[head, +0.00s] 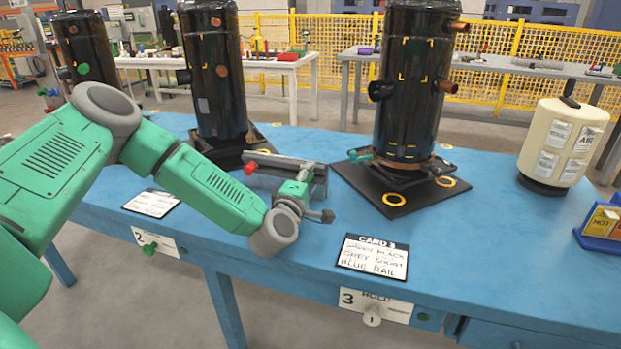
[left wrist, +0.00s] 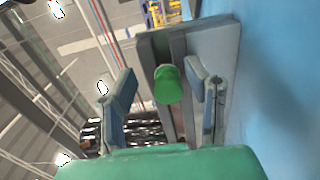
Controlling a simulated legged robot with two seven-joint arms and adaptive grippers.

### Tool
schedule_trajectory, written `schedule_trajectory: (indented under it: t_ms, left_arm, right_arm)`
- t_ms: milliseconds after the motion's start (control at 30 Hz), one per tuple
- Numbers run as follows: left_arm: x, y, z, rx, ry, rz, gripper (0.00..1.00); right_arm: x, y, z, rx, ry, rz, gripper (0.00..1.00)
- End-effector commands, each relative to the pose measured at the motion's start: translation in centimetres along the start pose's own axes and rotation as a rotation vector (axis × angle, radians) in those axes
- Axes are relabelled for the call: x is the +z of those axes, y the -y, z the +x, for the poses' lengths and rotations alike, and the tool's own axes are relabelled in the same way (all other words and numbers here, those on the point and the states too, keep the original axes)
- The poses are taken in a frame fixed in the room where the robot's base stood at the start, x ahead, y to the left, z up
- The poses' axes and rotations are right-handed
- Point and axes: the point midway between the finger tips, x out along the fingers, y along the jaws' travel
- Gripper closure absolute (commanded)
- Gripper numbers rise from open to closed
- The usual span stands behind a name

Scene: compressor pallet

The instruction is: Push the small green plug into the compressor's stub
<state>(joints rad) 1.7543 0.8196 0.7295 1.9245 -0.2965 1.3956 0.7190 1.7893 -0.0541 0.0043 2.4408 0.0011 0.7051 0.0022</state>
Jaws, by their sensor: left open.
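A small green plug (left wrist: 168,85) shows in the left wrist view, in front of a grey rack (left wrist: 215,50). My left gripper (left wrist: 159,72) is open, with a finger on each side of the plug; I cannot tell whether they touch it. In the head view the left gripper (head: 318,193) is at the right end of the grey rack (head: 290,163), and the plug is hidden. The right black compressor (head: 413,60) has a dark stub (head: 380,91) on its left and copper stubs (head: 447,87) on its right. The middle compressor (head: 217,95) also has stubs. My right gripper is out of view.
A red piece (head: 250,168) is at the rack's left end. Card 3 (head: 373,257) lies near the blue table's (head: 480,255) front edge. A cream canister (head: 560,140) stands at the right. The table is clear between the right compressor and the canister.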

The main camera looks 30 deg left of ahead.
Motion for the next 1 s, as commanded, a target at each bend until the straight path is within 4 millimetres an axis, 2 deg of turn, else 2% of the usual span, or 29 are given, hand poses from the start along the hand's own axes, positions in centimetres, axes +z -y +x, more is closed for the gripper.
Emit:
schedule_trajectory:
  t_ms: [833, 867, 900, 967, 1000]
  left_arm:
    - [-0.15, 0.12, 0.03, 0.0, -0.002, -0.001, 0.57]
    - [-0.15, 0.12, 0.03, 0.0, -0.002, -0.001, 0.6]
    - [-0.16, 0.12, 0.03, 0.0, -0.002, -0.001, 0.74]
    - [-0.16, 0.13, 0.03, 0.0, -0.002, 0.0, 0.96]
    - [-0.16, 0.11, 0.03, 0.0, -0.002, 0.0, 1.0]
  right_arm:
    - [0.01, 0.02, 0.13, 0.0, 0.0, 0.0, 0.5]
    - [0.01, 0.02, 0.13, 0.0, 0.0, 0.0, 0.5]
    - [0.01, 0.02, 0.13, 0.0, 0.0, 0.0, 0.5]
    - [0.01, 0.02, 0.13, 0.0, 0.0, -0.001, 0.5]
    - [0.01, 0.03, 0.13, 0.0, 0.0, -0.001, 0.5]
